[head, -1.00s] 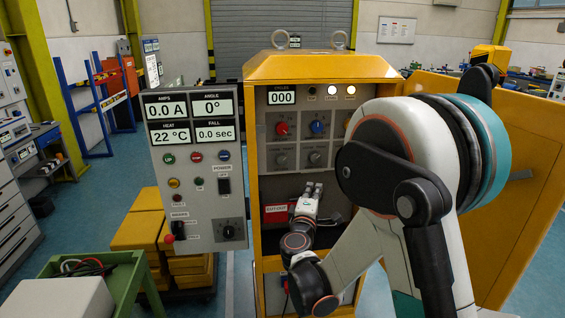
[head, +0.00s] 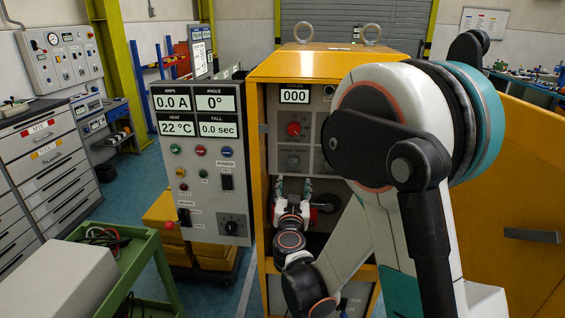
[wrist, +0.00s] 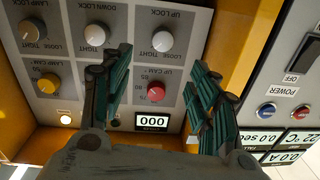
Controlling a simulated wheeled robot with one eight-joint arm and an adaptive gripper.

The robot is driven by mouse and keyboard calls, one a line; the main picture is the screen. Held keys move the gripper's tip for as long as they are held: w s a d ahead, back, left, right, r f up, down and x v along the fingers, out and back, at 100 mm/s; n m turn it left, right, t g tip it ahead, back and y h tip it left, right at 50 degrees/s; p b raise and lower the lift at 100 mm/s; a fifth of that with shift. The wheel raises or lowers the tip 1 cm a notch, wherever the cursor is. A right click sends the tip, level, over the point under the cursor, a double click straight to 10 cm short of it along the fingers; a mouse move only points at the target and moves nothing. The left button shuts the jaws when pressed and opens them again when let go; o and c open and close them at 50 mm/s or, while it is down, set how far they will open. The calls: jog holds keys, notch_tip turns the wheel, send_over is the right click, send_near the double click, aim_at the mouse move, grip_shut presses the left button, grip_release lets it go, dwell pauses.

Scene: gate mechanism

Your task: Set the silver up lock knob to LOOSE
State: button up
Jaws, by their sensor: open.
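The silver UP LOCK knob (wrist: 162,41) sits on a grey panel plate, which shows upside down in the wrist view. Its LOOSE and TIGHT lettering is partly readable; I cannot tell which way the knob points. In the head view the knob (head: 293,161) is below the red UP CAM knob (head: 294,129). My gripper (wrist: 160,62) is open and empty, its fingers spread to either side of the silver knob in the wrist picture, apparently without touching it. In the head view my gripper (head: 293,187) is just below the knob, fingers upward.
A silver DOWN LOCK knob (wrist: 95,34) and a brownish lock knob (wrist: 31,28) stand beside it. The red knob (wrist: 156,92) lies between my fingers in the wrist picture. A grey control box (head: 205,155) borders the yellow cabinet (head: 258,200) on the left.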

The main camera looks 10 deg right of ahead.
aim_at(293, 163)
jog(key=shift+m+y, duration=0.3)
jog(key=shift+m, duration=0.1)
jog(key=b+x, duration=0.2)
jog(key=x, duration=1.1)
jog(key=shift+w+r, duration=0.1)
jog(key=shift+w, duration=0.3)
jog(key=c, duration=1.1)
